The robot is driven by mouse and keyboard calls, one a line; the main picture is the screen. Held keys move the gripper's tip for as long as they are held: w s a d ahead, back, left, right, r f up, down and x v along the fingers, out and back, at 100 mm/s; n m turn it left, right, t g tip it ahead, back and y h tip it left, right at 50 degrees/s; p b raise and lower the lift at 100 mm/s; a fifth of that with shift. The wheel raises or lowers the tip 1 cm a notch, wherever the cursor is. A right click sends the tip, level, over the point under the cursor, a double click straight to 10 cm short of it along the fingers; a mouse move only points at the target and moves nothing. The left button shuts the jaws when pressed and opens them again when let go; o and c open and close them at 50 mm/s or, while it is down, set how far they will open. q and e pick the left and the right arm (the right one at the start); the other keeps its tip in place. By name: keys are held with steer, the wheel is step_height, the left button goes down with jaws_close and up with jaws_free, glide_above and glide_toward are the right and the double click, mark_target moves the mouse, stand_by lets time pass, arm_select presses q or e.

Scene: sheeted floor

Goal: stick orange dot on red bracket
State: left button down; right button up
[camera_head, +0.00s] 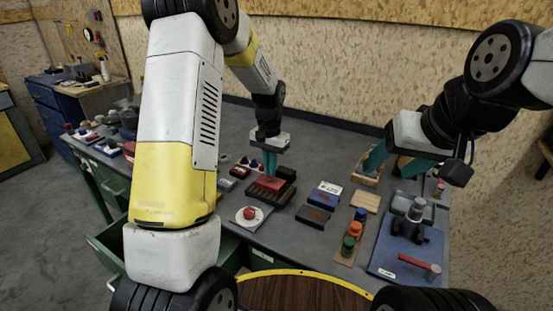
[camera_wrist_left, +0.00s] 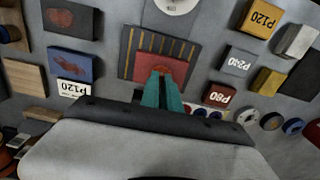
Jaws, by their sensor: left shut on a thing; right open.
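The red bracket (camera_head: 269,183) looks like a flat red plate lying in a dark slatted tray (camera_head: 280,199) on the bench. It also shows in the left wrist view (camera_wrist_left: 146,66). My left gripper (camera_head: 262,174) points down at the plate, its teal fingers shut. In the left wrist view the fingertips (camera_wrist_left: 163,76) meet a small orange-red patch, seemingly the orange dot (camera_wrist_left: 162,69), over the plate. I cannot tell whether the dot touches the plate. My right gripper (camera_head: 387,168) is open over the right side of the bench, its teal fingers apart.
A white dish (camera_head: 240,218) with a red item stands in front of the tray. Blue and dark blocks (camera_head: 313,217) lie to its right. A wooden rack (camera_head: 345,250) holds coloured caps.

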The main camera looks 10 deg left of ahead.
arm_select(q)
steer(key=shift+f, duration=0.75)
stand_by(0.9)
steer(key=c, duration=1.5)
jaws_free()
